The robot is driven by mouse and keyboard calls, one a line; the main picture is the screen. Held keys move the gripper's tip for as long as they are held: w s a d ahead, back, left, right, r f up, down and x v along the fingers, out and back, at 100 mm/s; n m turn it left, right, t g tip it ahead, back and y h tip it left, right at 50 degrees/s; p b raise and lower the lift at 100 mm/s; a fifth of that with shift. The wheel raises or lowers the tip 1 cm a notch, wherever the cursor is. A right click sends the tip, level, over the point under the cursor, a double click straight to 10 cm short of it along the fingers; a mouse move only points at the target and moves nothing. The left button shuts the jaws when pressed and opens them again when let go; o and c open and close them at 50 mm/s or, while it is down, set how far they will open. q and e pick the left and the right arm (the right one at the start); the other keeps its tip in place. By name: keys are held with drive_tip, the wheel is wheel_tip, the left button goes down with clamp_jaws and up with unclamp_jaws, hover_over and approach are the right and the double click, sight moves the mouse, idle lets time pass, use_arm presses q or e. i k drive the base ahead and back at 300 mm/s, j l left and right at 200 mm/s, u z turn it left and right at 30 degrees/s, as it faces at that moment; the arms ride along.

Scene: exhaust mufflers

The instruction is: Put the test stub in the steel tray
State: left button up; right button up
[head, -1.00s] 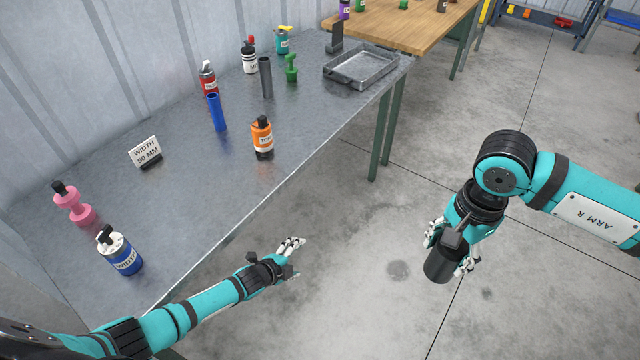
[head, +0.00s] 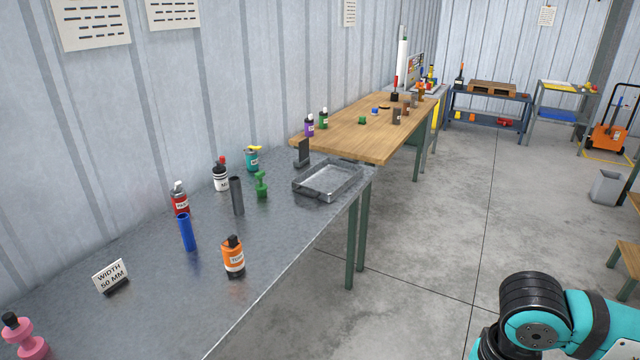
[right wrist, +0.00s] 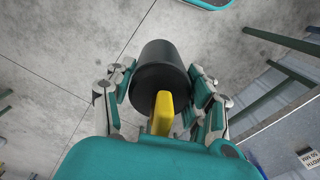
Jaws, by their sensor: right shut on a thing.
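The steel tray (head: 327,181) sits empty at the far right end of the grey metal table in the head view. In the right wrist view my right gripper (right wrist: 160,95) is shut on a dark cylinder (right wrist: 163,62), its fingers on both sides and concrete floor behind it. I cannot tell for sure whether this cylinder is the test stub. In the head view only part of my right arm shows at the lower right; its gripper is below the frame, well apart from the tray. My left gripper is not in view.
On the metal table (head: 160,300) stand a grey tube (head: 237,196), a blue tube (head: 187,232), a green piece (head: 261,185), an orange bottle (head: 233,256) and several other bottles. A black upright holder (head: 303,153) stands behind the tray. Open floor lies right of the table.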

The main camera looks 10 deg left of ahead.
sight(329, 181)
drive_tip(key=i+u, duration=0.2)
drive_tip(key=u, duration=0.3)
drive_tip(key=i+l+u, duration=0.2)
drive_tip(key=u, duration=0.3)
drive_tip(key=i+l+u, duration=0.1)
drive_tip(key=i+l, duration=0.15)
drive_tip(key=i+l+u, duration=0.1)
drive_tip(key=l, duration=0.25)
drive_tip(key=i+l+u, duration=0.1)
drive_tip(key=i+l, duration=0.25)
drive_tip(key=i+l+u, duration=0.1)
drive_tip(key=l, duration=0.25)
drive_tip(key=i+l+u, duration=0.1)
drive_tip(key=i+l, duration=0.2)
drive_tip(key=i+l+u, duration=0.1)
drive_tip(key=l, duration=0.35)
drive_tip(key=i+l, duration=0.2)
drive_tip(key=l, duration=0.2)
drive_tip(key=i+l, duration=0.2)
drive_tip(key=l, duration=0.2)
drive_tip(key=i+l, duration=0.2)
drive_tip(key=l, duration=0.15)
